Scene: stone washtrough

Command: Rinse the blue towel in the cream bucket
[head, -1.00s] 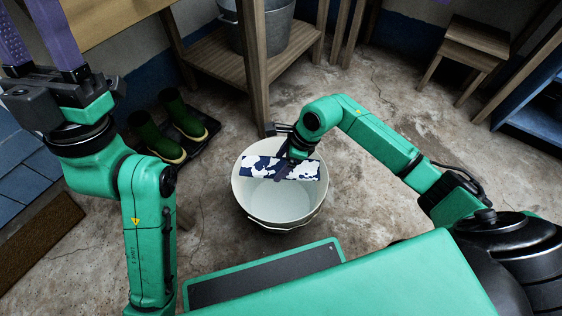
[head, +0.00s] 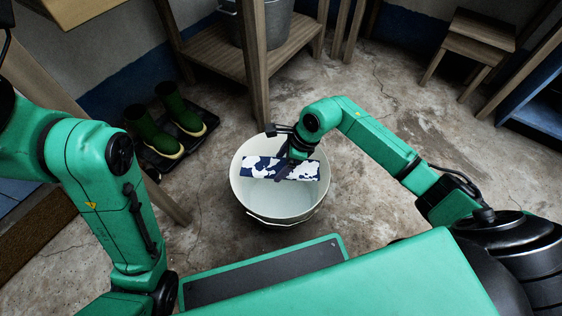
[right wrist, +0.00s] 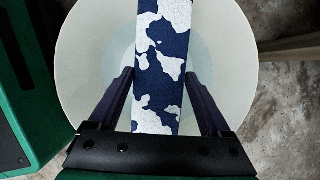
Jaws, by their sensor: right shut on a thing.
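The blue towel (head: 308,170), a flat strip with white patches, is held across the inside of the cream bucket (head: 246,207), toward its far side. My right gripper (head: 287,168) is over the bucket's opening and shut on the towel's middle. In the right wrist view the towel (right wrist: 163,45) runs between the two dark fingers, with the bucket's pale rim (right wrist: 75,60) around it. A pale bluish disc shows low in the bucket; I cannot tell whether the towel touches it. My left arm bends at the left edge and its gripper is out of frame.
Green boots (head: 150,132) stand on a dark tray left of the bucket. A wooden stand (head: 256,95) with a metal tub (head: 262,28) is just behind it. A wooden stool (head: 470,50) stands at the far right. The stone floor (head: 370,120) right of the bucket is bare.

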